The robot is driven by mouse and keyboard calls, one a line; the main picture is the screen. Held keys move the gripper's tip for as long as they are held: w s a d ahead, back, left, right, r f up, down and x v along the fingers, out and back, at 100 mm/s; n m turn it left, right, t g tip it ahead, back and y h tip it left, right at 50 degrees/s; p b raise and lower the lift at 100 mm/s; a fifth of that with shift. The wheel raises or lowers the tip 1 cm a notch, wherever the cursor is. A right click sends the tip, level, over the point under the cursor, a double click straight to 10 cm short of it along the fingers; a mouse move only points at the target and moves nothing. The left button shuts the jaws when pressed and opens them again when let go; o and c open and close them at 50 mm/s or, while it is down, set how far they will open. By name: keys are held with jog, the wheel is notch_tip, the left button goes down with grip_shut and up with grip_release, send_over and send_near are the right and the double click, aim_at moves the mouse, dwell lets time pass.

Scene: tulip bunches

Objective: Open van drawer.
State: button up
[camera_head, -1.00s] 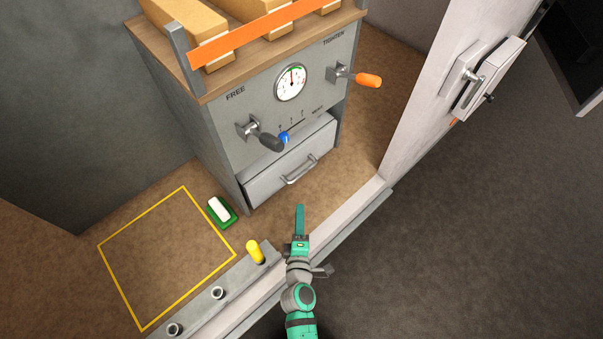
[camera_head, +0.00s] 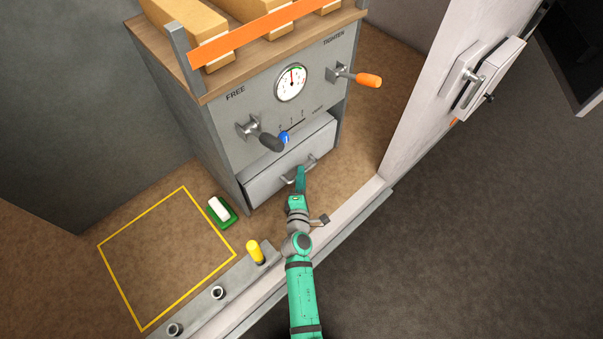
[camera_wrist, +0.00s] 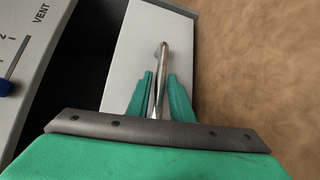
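The grey drawer (camera_head: 265,183) is at the bottom of the grey cabinet (camera_head: 225,150), with a metal bar handle (camera_head: 313,160) on its front. In the wrist view a dark gap shows between the drawer front (camera_wrist: 140,50) and the panel, so it stands slightly ajar. My gripper (camera_head: 301,172) is at the handle. In the wrist view its green fingers (camera_wrist: 160,82) lie on either side of the handle bar (camera_wrist: 163,55), with a gap visible on the right side. The fingers look open around the bar; contact is unclear.
A grey lever (camera_head: 268,140) and an orange lever (camera_head: 368,80) stick out above the drawer. A green-and-white block (camera_head: 221,210) lies left of the cabinet. A yellow peg (camera_head: 256,251) stands in the front sill. A white door post (camera_head: 425,100) rises on the right.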

jog(key=shift+w+d+f, duration=0.15)
jog(key=shift+w, duration=0.65)
grip_shut()
